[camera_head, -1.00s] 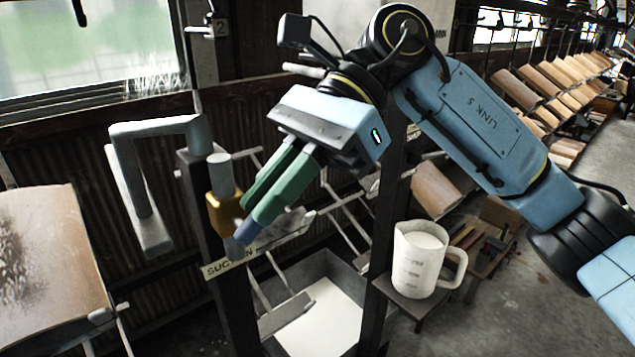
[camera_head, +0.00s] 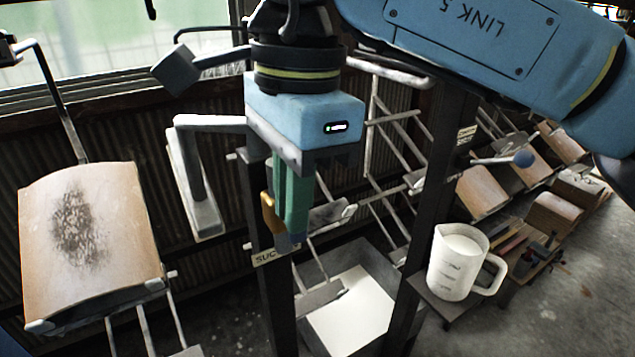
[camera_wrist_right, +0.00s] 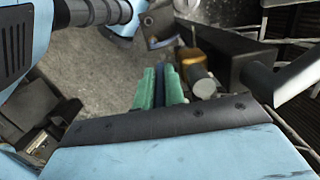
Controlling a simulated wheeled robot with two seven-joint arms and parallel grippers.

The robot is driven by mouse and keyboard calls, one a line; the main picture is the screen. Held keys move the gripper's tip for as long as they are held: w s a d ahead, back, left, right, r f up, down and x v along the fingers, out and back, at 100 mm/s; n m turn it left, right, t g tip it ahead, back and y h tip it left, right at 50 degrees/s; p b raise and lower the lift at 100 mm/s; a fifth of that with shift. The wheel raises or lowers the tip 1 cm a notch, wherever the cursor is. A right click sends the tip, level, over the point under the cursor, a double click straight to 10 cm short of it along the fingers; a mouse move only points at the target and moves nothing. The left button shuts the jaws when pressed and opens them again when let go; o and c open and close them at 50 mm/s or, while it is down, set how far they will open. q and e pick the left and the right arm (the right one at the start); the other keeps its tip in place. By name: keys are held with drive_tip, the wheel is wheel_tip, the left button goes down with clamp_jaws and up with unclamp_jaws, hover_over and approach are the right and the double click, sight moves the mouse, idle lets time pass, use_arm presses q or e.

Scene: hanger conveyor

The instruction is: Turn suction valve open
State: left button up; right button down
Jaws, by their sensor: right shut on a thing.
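The suction valve has a brass-coloured body (camera_head: 269,212) on a dark post, above a tag (camera_head: 272,257) whose visible letters read "SUC". Its dark blue handle (camera_head: 287,243) shows just below my right fingertips, beside the brass body. My right gripper (camera_head: 292,228) points down, its green fingers shut on the handle. In the right wrist view the handle (camera_wrist_right: 160,88) lies between the two green fingers of the right gripper (camera_wrist_right: 158,75), and the brass body (camera_wrist_right: 189,44) is beside them. The fingers partly cover the valve in the head view. My left gripper is not in view.
A grey bent pipe (camera_head: 205,122) is left of the valve. A curved tile (camera_head: 90,235) hangs at the left. A bin of white liquid (camera_head: 350,310) stands below right, near a white jug (camera_head: 458,265) on a stand. A blue-knobbed lever (camera_head: 522,158) is farther right.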

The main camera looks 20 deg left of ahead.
drive_tip(key=shift+s+a+t+h, duration=0.15)
drive_tip(key=shift+t+h, duration=0.15)
drive_tip(key=shift+t, duration=0.1)
idle(0.3)
drive_tip(key=c, duration=1.8)
unclamp_jaws()
drive_tip(key=shift+o, duration=0.2)
wheel_tip(320, 180, up, 13)
drive_tip(key=p, duration=0.1)
drive_tip(key=shift+s+a+r, duration=0.15)
